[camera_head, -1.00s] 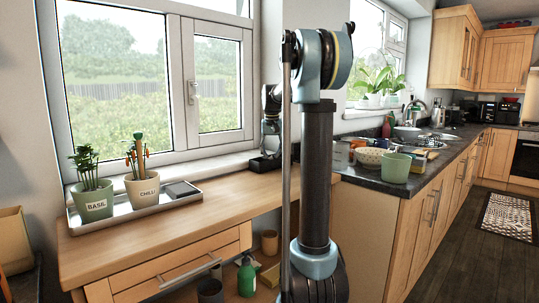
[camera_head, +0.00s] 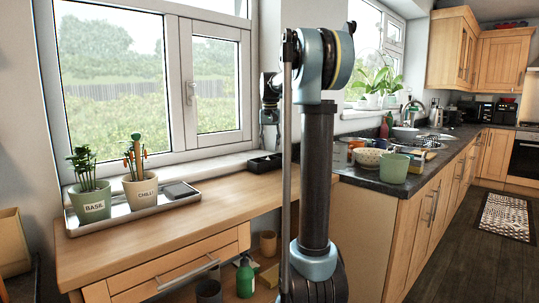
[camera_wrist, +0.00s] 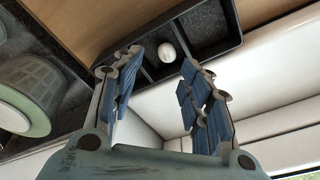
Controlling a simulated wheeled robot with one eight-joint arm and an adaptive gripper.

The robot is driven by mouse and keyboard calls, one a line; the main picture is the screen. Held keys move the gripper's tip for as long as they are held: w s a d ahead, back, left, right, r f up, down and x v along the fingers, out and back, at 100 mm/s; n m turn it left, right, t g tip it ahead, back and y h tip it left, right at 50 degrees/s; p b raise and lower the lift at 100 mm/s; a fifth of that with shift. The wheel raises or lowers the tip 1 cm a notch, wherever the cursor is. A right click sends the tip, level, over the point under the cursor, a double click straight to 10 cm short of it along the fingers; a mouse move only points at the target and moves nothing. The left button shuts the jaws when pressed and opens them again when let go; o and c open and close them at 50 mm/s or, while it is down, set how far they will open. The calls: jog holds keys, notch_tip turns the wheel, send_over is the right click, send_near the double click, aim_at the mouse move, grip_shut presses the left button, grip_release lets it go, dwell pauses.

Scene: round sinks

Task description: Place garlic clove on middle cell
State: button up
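The garlic clove (camera_wrist: 167,52) is a small white rounded thing in the wrist view. It lies in the black divided tray (camera_wrist: 228,45), in what looks like the middle cell, with a cell on either side. My gripper (camera_wrist: 160,72) is open, with its blue-padded fingers spread apart. The clove shows in the gap beyond the fingertips and touches neither finger. In the head view the tray (camera_head: 262,164) sits at the right end of the wooden worktop, below my gripper (camera_head: 269,117). The clove cannot be made out there.
The wooden worktop (camera_head: 225,190) is clear left of the tray, up to a metal tray (camera_head: 130,211) with potted basil (camera_head: 92,204) and chilli (camera_head: 141,190). The dark counter at right holds a patterned bowl (camera_head: 368,158) and a green cup (camera_head: 394,168). The window wall is close behind.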

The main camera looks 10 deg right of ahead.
notch_tip(320, 180, up, 9)
jog(key=s, duration=0.1)
jog(key=shift+s+f, duration=0.15)
jog(key=shift+f, duration=0.05)
jog(key=shift+a, duration=0.15)
